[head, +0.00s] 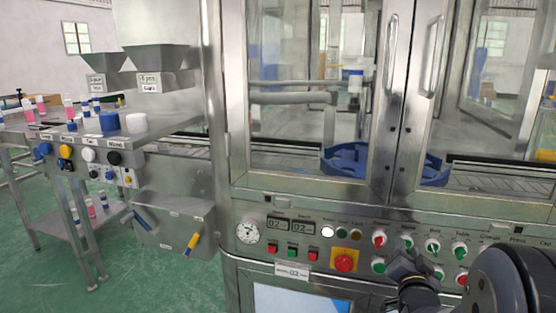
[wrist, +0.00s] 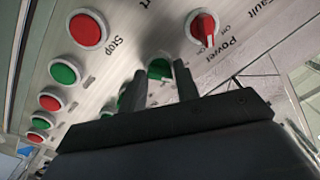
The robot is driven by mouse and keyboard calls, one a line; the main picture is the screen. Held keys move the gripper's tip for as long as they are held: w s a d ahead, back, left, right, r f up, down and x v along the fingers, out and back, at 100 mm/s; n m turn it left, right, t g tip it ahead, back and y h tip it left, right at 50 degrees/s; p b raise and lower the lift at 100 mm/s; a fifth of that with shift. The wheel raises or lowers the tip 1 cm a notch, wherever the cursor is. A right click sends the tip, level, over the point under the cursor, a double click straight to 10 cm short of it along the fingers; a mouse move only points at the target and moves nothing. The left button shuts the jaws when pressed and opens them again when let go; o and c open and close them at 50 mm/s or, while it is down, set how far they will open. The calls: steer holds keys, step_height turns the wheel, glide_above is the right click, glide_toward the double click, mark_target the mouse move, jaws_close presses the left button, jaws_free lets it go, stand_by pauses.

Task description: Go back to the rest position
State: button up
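My gripper (head: 408,266) is at the lower right of the head view, close in front of the machine's control panel (head: 300,228). In the wrist view its two dark fingers (wrist: 160,76) stand apart with a gap between them. A green button (wrist: 158,67) shows in that gap, partly hidden by the fingers; I cannot tell whether they touch it. A red power switch (wrist: 203,27) is to the right of the fingers. A red stop button (wrist: 88,28) is to their left. Nothing is seen held.
Glass doors (head: 313,90) stand above the panel, with a blue round fixture (head: 348,160) behind them. A red emergency stop (head: 344,261) sits left of my gripper. A side bench (head: 175,122) with bottles and hoppers is at the left. Green floor (head: 150,270) is open below it.

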steer(key=v, duration=0.6)
steer(key=shift+s, duration=0.35)
steer(key=shift+s+a, duration=0.1)
